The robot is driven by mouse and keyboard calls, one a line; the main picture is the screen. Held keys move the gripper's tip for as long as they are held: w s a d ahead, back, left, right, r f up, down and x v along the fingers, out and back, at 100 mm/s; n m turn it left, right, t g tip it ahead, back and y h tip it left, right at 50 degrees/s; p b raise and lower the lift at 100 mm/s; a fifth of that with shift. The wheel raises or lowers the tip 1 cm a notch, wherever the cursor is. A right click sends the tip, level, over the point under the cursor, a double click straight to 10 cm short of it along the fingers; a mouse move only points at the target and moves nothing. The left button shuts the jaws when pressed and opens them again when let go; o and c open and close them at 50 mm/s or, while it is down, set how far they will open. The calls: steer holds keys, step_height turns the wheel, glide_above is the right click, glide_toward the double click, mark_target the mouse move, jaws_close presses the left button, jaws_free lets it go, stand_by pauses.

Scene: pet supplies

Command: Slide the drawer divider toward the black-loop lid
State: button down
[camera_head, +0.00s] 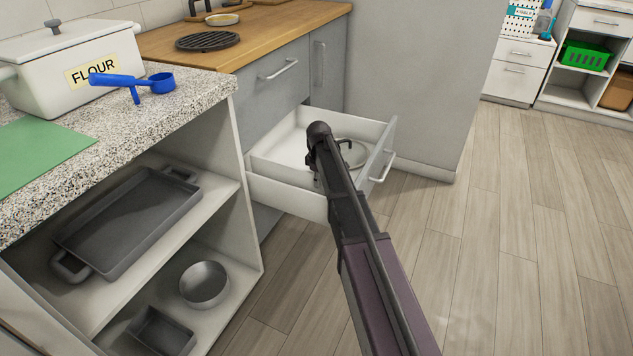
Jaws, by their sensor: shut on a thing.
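The open white drawer (287,196) juts out from the grey cabinet. My gripper (315,172) is down inside it, seen from behind and small, with my wrist and forearm covering much of it. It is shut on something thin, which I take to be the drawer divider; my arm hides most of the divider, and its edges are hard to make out. A round pale lid (355,155) with a dark loop on top lies on the drawer floor, just right of my gripper and near the drawer front. My arm partly covers the lid.
A speckled counter (190,120) with a flour box (75,70) and blue scoop (135,83) stands at the left, above open shelves holding a dark tray (125,220). A grey panel (415,80) rises behind the drawer. The floor at the right is clear.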

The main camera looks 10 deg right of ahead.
steer(key=w+d, duration=0.3)
steer(key=w, duration=0.2)
steer(key=w+d, duration=0.2)
steer(key=shift+w+d, duration=0.3)
steer(key=shift+w, duration=0.05)
steer(key=c, duration=0.7)
jaws_free()
